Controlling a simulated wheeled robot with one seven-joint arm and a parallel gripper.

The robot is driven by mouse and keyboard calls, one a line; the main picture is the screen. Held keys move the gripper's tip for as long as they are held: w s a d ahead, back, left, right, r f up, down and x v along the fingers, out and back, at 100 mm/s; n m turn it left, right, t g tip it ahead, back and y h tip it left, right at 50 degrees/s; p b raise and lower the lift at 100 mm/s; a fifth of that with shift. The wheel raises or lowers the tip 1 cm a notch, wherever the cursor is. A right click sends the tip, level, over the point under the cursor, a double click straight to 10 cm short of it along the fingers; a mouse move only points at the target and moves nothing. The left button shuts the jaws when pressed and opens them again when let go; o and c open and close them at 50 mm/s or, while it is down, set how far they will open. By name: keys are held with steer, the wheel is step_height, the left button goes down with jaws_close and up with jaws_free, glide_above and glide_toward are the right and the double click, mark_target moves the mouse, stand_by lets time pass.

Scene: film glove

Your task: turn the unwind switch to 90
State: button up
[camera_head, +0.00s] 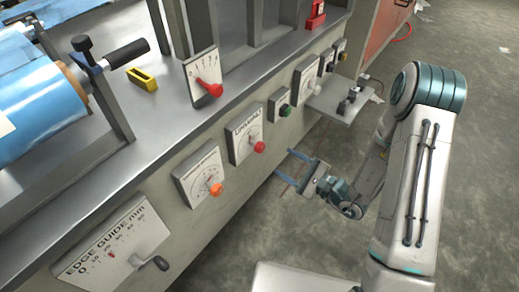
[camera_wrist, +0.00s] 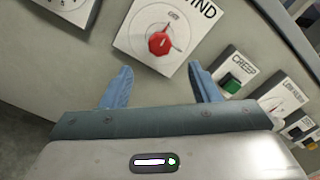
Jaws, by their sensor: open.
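The unwind switch is a red knob (camera_head: 259,147) on a white dial plate (camera_head: 241,134) on the machine's side panel. In the wrist view the red knob (camera_wrist: 160,42) shows near the top middle, on a plate whose lettering ends in "WIND". The finer dial marks are too small to read. My gripper (camera_head: 285,166) is open and empty, to the lower right of the switch in the head view. In the wrist view my gripper (camera_wrist: 160,68) has its blue fingers apart, with the knob beyond the fingertips and between their lines. The fingers appear clear of the knob.
An orange-knob dial (camera_head: 208,182) sits left of the switch. A small shelf (camera_head: 338,105) sticks out farther along. The floor (camera_head: 480,150) is open at right.

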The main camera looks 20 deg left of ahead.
mark_target(262, 149)
steer(key=b+x, duration=0.2)
steer(key=x, duration=0.9)
steer(key=shift+a, duration=0.2)
steer(key=c, duration=1)
